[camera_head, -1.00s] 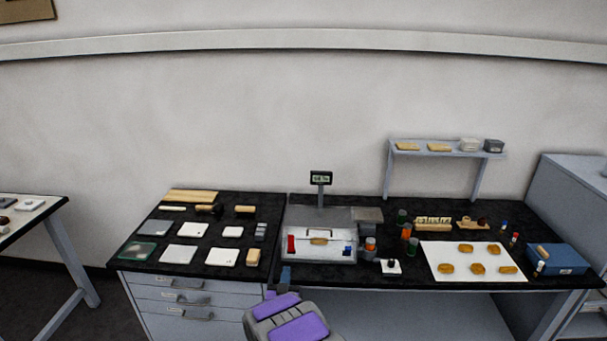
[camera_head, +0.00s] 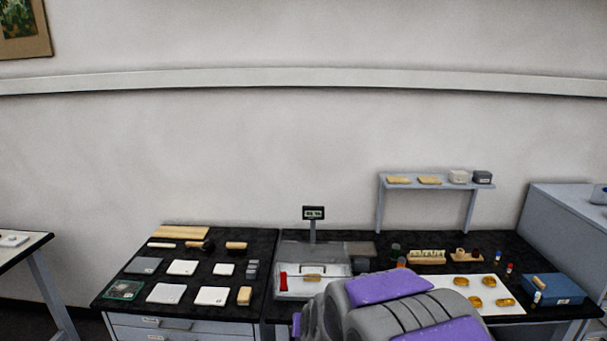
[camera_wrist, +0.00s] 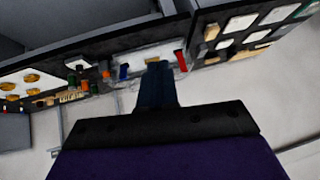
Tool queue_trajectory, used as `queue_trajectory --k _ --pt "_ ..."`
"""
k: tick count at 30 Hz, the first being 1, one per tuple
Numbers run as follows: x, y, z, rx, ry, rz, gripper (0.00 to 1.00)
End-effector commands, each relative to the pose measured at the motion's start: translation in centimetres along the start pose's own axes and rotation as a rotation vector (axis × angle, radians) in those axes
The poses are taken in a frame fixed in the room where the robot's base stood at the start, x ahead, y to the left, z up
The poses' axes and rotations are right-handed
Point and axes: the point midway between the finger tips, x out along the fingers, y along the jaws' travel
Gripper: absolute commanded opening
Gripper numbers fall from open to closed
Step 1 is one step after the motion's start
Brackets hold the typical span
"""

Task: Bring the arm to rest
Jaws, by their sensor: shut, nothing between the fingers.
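My arm (camera_head: 395,310), grey with purple panels, is folded up in the lower middle of the head view and covers part of the bench. In the wrist view my gripper (camera_wrist: 157,72) is a dark blue pair of fingers, closed together with nothing between them. It hangs clear of the bench items in that view.
A black-topped bench (camera_head: 237,284) carries a scale tray (camera_head: 312,268), white tiles (camera_head: 166,293), a white sheet with gold pieces (camera_head: 508,309) and a blue box (camera_head: 555,288). A small shelf (camera_head: 400,186) stands behind.

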Motion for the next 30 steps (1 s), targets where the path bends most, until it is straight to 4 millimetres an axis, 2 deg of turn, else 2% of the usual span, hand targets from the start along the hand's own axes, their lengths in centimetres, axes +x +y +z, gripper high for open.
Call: queue_trajectory --k 1,8,21,25,30 --pt "-1.9 0.6 0.8 0.0 -0.04 0.001 0.0" --pt "-10.2 3.4 6.8 -0.011 -0.269 0.016 0.0" --pt "-26.9 8.5 21.3 -0.002 -0.707 0.106 0.0" --pt "-30.1 9.3 24.3 0.007 -0.79 0.131 0.0" --pt "-32.0 9.7 26.1 0.013 -0.842 0.146 0.0"
